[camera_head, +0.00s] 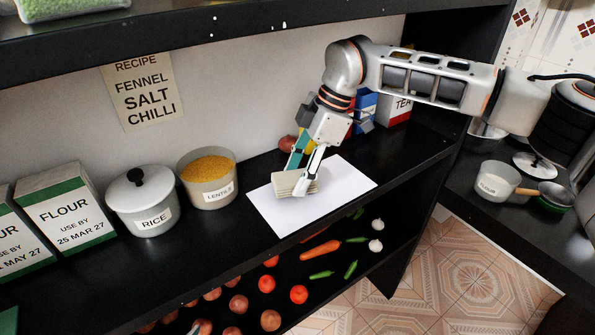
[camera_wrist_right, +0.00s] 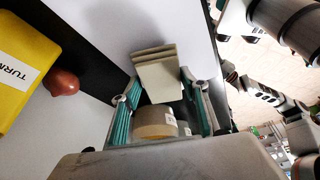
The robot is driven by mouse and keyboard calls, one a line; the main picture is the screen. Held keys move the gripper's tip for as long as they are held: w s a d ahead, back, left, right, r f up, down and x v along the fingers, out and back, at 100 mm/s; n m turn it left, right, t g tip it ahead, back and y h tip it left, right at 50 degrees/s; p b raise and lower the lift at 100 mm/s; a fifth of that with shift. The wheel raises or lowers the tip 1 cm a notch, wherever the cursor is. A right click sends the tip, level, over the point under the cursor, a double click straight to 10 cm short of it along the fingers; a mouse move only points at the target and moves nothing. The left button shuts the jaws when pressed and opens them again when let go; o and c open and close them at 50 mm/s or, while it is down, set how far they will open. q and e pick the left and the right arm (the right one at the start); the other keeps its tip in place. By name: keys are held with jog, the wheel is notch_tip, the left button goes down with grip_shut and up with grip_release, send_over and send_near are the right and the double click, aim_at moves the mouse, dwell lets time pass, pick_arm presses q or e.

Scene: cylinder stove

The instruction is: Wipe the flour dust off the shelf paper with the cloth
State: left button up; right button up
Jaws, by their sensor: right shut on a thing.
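The shelf paper (camera_head: 275,211) is a white sheet lying flat on the black shelf; it also shows in the wrist view (camera_wrist_right: 105,25). I cannot make out flour dust on it. The cloth (camera_head: 288,185) is a beige folded pad over the paper's middle; it also shows in the wrist view (camera_wrist_right: 158,75). My right gripper (camera_head: 301,178) points down and is shut on the cloth, with a finger on either side. Whether the cloth presses on the paper is hard to tell. The gripper hides part of the paper.
A lentils pot (camera_head: 208,191) stands left of the paper, with a lidded rice pot (camera_head: 144,223) and flour boxes (camera_head: 67,215) further left. A tea box (camera_head: 398,110) stands behind the arm. An upper shelf (camera_head: 230,34) hangs overhead. Vegetables lie on the lower shelf.

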aim_at(302, 203)
jog(key=shift+f, duration=0.1)
dwell(0.3)
jog(key=shift+f+b, duration=0.55)
jog(key=shift+f, duration=0.3)
jog(key=shift+s+d, duration=0.1)
jog(key=shift+s+d+r, duration=0.1)
jog(key=shift+s+d, duration=0.45)
jog(key=shift+s, duration=0.25)
jog(key=shift+s+d+r, duration=0.1)
jog(key=shift+s+d, duration=0.4)
jog(key=shift+s, duration=0.3)
jog(key=shift+f+b, duration=0.2)
jog(key=shift+b, duration=0.1)
jog(key=shift+w+a+f, duration=0.15)
jog(key=shift+w+a, duration=0.4)
jog(key=shift+w, duration=0.25)
jog(key=shift+w+a+f, duration=0.1)
jog(key=shift+w+a, duration=0.45)
jog(key=shift+w, duration=0.25)
